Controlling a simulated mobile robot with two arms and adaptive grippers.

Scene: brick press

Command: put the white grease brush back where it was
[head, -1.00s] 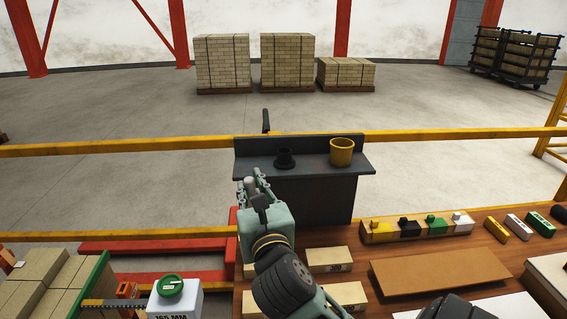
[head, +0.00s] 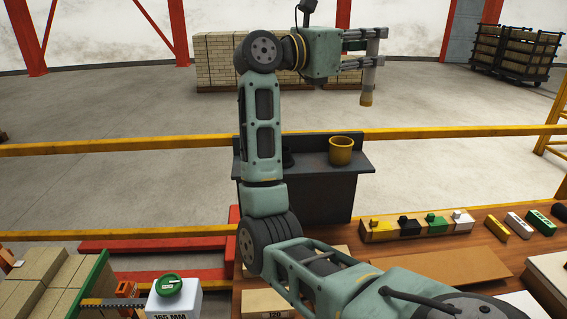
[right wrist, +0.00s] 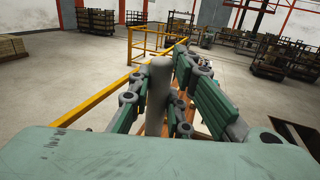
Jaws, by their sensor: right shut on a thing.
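My right gripper (head: 376,48) is raised high above the dark stand and is shut on the grease brush (head: 369,78). The brush has a pale grey handle and a tan tip pointing down, and hangs nearly upright. In the right wrist view the grey handle (right wrist: 158,95) stands between the fingers. A yellow cup (head: 341,150) and a black cup (head: 288,158) stand on the dark shelf (head: 358,166), below the gripper. The black cup is mostly hidden behind my arm. My left gripper is not in view.
A yellow rail (head: 440,133) runs behind the shelf. On the wooden bench a block (head: 380,236) carries several coloured pieces, with a yellow piece (head: 496,228) and others beside it. A white box with a green knob (head: 169,286) is at lower left.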

